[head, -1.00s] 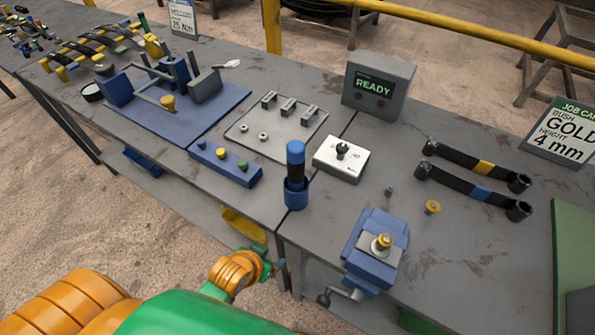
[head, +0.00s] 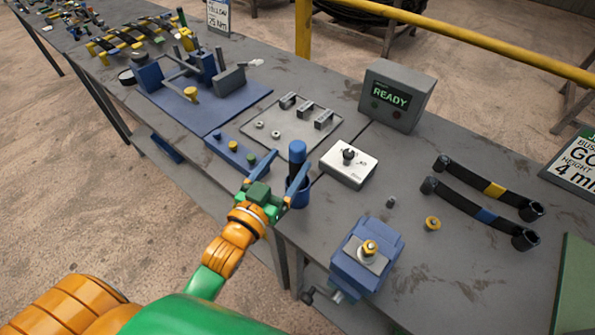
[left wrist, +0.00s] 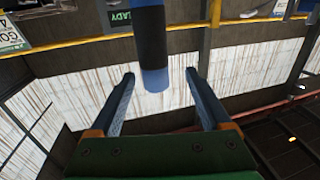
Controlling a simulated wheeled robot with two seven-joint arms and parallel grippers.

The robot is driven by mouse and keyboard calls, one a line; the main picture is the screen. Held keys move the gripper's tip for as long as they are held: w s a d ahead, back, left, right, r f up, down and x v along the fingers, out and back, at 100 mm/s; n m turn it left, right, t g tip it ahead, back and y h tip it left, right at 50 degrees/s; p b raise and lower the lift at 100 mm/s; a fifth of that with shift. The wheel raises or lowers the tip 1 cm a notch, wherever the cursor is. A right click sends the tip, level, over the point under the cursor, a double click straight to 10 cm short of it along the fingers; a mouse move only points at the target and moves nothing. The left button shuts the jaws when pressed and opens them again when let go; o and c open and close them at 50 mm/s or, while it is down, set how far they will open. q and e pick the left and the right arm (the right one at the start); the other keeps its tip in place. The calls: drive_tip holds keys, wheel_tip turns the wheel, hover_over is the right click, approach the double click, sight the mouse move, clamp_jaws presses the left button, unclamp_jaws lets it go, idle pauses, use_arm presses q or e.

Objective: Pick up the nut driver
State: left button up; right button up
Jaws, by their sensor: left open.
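The nut driver (head: 297,165) stands upright in a blue round holder (head: 297,193) at the front edge of the bench. Its handle is blue with a black band. My left gripper (head: 278,163) is open, and its two blue fingers point toward the handle from the front left. In the left wrist view the nut driver (left wrist: 153,45) comes down from the top, its blue end appearing between the fingers of my left gripper (left wrist: 160,73). I see no finger clearly closed on it. The driver's lower part is hidden in the holder. My right gripper is out of view.
A white box with a knob (head: 349,163) stands close to the right of the holder. A blue block with buttons (head: 231,151) lies to its left. A blue vise-like fixture (head: 366,258) is at the front right. The READY display (head: 393,96) stands behind.

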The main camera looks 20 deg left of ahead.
sight(304, 144)
use_arm(q)
drive_tip(key=w, duration=0.2)
drive_tip(key=w+d+p, duration=0.1)
drive_tip(key=w, duration=0.1)
drive_tip(key=w+p, duration=0.1)
drive_tip(key=w, duration=0.1)
drive_tip(key=shift+w+d+r, duration=0.1)
drive_tip(key=shift+w+d, duration=0.15)
drive_tip(key=shift+w, duration=0.3)
drive_tip(key=shift+s, duration=0.15)
drive_tip(key=c, duration=0.4)
clamp_jaws()
